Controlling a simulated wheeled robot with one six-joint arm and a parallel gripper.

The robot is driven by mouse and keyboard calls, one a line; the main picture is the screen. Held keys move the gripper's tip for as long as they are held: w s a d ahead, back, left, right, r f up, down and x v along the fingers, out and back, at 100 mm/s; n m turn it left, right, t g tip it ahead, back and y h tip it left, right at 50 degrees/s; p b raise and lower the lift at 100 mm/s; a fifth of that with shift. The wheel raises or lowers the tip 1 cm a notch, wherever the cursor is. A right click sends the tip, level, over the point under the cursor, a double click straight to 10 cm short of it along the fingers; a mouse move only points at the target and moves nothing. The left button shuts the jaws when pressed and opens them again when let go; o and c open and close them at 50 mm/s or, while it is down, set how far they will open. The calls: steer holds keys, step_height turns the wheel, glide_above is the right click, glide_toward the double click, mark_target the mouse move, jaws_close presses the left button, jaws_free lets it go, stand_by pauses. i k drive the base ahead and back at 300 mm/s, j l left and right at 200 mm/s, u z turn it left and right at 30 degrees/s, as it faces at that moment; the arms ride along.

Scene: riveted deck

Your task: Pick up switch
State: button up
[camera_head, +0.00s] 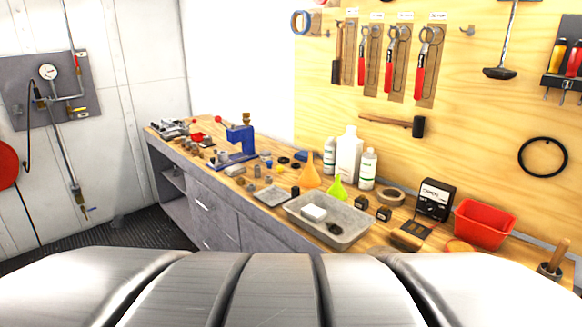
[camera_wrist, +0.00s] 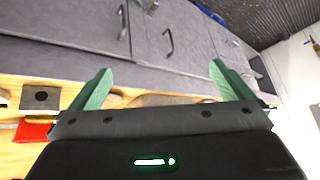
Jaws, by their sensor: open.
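No object is plainly a switch at this size. Small dark blocks, a left one (camera_head: 361,202) and a right one (camera_head: 384,214), sit on the wooden workbench (camera_head: 270,207) in the head view; I cannot tell whether either is the switch. My gripper (camera_wrist: 160,72) has two green fingers spread wide in the wrist view, with nothing between them. Beyond them are grey cabinet fronts with handles. The gripper does not show in the head view, so its distance to the blocks cannot be told.
A grey tray (camera_head: 293,209) holds a white block and a dark item. A red bin (camera_head: 484,223), black meter (camera_head: 435,199), white bottle (camera_head: 348,157) and blue vise (camera_head: 240,141) crowd the bench. Tools hang on the wooden wall panel (camera_head: 480,110). Dark floor (camera_head: 120,235) lies clear at left.

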mark_target(361, 202)
steer(key=i+l+z, duration=0.1)
steer(key=i+l, duration=0.15)
steer(key=i+j+z, duration=0.3)
steer(key=i+j, duration=0.2)
steer(key=j, duration=0.2)
steer(key=i+j+z, duration=0.15)
steer(key=j, duration=0.25)
steer(key=i+j+z, duration=0.15)
steer(key=i+j, duration=0.15)
steer(key=j, duration=0.1)
